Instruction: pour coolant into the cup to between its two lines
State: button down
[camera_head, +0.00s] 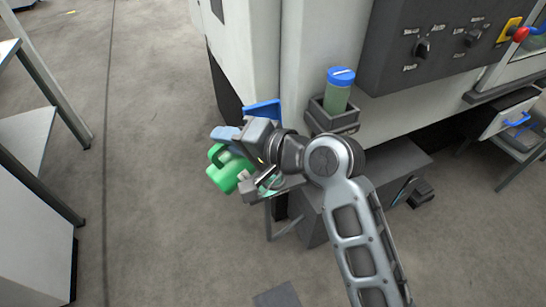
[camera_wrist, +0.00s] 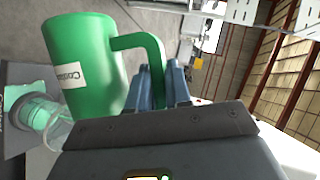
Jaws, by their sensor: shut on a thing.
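My gripper (camera_head: 219,140) is shut on the handle of a green jug (camera_head: 230,172). In the wrist view the handle sits between my two fingers (camera_wrist: 165,88), and the jug (camera_wrist: 85,60) bears a white label starting "Coolan". The jug looks tilted. A clear cup (camera_head: 271,183) shows partly behind the gripper in the head view, on a dark surface. In the wrist view the cup (camera_wrist: 40,115) is close by the jug and looks green inside. Its lines and exact level cannot be made out, nor whether liquid is flowing.
A blue-lidded container of green content (camera_head: 338,92) stands in a dark holder (camera_head: 332,118) on the machine's front. The control panel (camera_head: 430,45) is at upper right. A shelf unit (camera_head: 30,135) is at left. Open floor (camera_head: 155,180) lies between.

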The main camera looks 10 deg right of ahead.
aim_at(216, 171)
jog(key=a+f+n, duration=0.1)
jog(key=s+a+f+n+h+p, duration=0.1)
jog(key=f, duration=0.1)
jog(key=shift+f, duration=0.1)
jog(key=shift+f+h, duration=0.15)
jog(key=shift+h, duration=0.15)
jog(key=shift+s+a+f+n+t+h, duration=0.25)
jog(key=shift+a+f+n, duration=0.1)
jog(key=shift+f, duration=0.3)
jog(key=shift+s+a+f+n+t+h, duration=0.15)
jog(key=shift+a+f+n+h, duration=0.15)
jog(key=shift+f, duration=0.3)
jog(key=shift+a, duration=0.1)
dwell(0.6)
jog(key=shift+s+a+f+n, duration=0.25)
jog(key=shift+f+n, duration=0.1)
jog(key=shift+f, duration=0.15)
jog(key=s+a+f+n+t+h+b, duration=0.2)
jog(key=s+a+f+n+h+b, duration=0.1)
jog(key=s+a+f+n+b, duration=0.1)
jog(key=shift+a+f+n+t+h, duration=0.35)
jog(key=shift+a+f+n, duration=0.3)
jog(key=shift+a, duration=0.45)
